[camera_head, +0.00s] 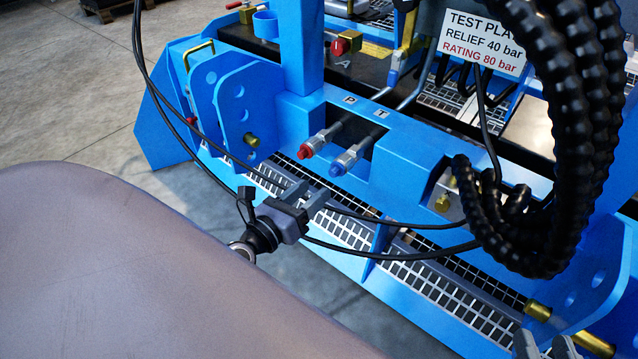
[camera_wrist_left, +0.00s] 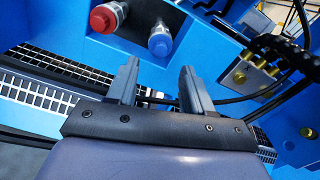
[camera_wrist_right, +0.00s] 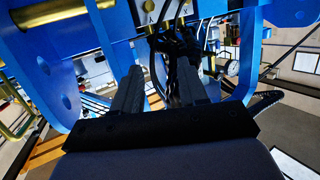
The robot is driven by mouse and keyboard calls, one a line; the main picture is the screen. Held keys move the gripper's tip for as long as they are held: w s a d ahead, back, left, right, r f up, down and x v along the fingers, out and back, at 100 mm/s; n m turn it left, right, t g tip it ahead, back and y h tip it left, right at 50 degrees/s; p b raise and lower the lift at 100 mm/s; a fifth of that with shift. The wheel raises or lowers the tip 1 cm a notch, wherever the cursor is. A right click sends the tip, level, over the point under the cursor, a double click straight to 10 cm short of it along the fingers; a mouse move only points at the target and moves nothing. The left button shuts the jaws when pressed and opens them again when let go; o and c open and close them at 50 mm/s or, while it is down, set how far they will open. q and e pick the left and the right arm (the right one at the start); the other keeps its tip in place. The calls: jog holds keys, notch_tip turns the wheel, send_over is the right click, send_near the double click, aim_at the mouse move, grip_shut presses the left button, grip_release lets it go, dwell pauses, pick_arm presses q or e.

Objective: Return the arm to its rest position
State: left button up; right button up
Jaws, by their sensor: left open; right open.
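My left gripper (camera_head: 306,198) is in the middle of the head view, open and empty, in front of the blue test frame (camera_head: 420,150). Its two fingers also stand apart in the left wrist view (camera_wrist_left: 158,85), with nothing between them. A red-capped coupling (camera_wrist_left: 105,17) and a blue-capped coupling (camera_wrist_left: 161,40) lie beyond its fingers. My right gripper (camera_head: 545,347) shows only as fingertips at the bottom right edge of the head view. In the right wrist view its fingers (camera_wrist_right: 160,90) are apart and empty, facing blue plates and dark hoses.
Thick black corrugated hoses (camera_head: 570,110) hang at the right. Thin black cables loop past my left gripper. Brass pins (camera_head: 595,345) stick out near my right gripper. A perforated metal step (camera_head: 440,290) runs along the frame's front. Concrete floor (camera_head: 60,90) is clear at the left.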

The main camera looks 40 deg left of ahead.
pick_arm(q)
jog(key=shift+s, duration=0.65)
